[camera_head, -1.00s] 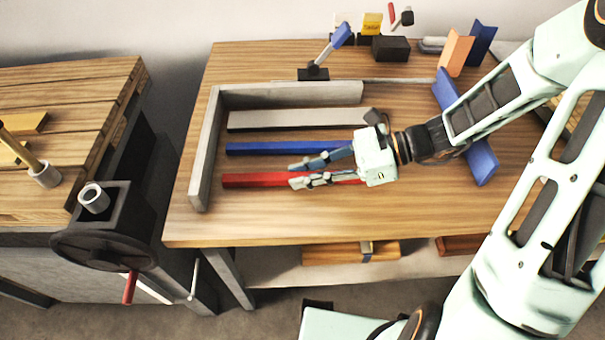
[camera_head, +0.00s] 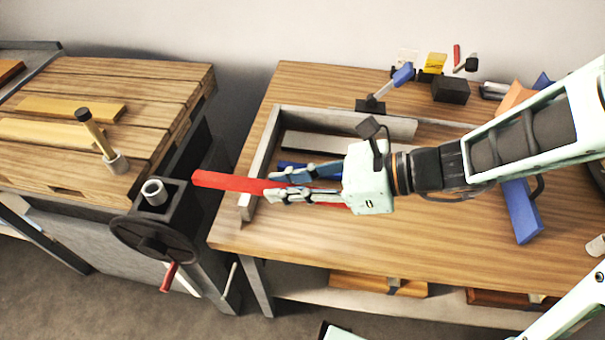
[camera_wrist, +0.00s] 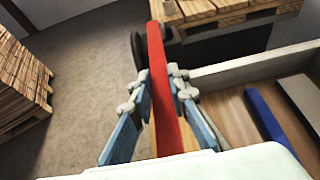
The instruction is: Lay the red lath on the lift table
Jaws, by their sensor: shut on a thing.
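The red lath (camera_head: 232,181) is held in my gripper (camera_head: 285,185), which is shut around it. The lath points left, past the grey frame's left wall, with its far end over the gap between the tables. In the wrist view the red lath (camera_wrist: 158,70) runs between both fingers of my gripper (camera_wrist: 160,90) and away from me. The lift table (camera_head: 150,85), with a slatted wooden top, stands at the left. Two yellowish laths (camera_head: 75,109) lie on it. The lath's right part is partly hidden by my fingers.
A grey frame (camera_head: 262,165) on the workbench (camera_head: 300,250) holds a blue lath (camera_wrist: 268,115) and a pale grey lath (camera_head: 318,145). A post in a socket (camera_head: 95,130) stands on the lift table's edge. A black handwheel (camera_head: 155,240) juts from its near corner.

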